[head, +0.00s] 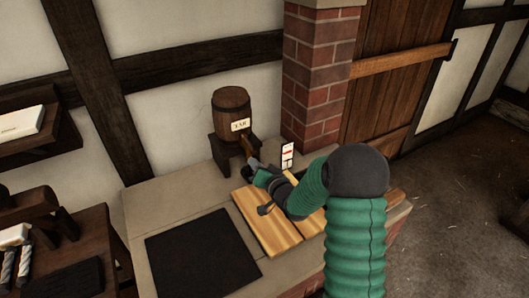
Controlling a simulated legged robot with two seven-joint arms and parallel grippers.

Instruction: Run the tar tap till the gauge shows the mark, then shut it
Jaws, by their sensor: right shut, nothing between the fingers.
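The gripper and arm hide what lies under the tap. A white gauge (288,150) with a red mark stands upright just right of the gripper, its lower part near my arm. Whether any tar runs cannot be seen. My left gripper is out of view.
A yellow wooden board (262,226) lies on the bench under my right forearm. A dark flat mat (203,254) lies to its left. A brick pillar (318,80) rises behind the gauge. A dark side table (75,252) with tools stands at the left.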

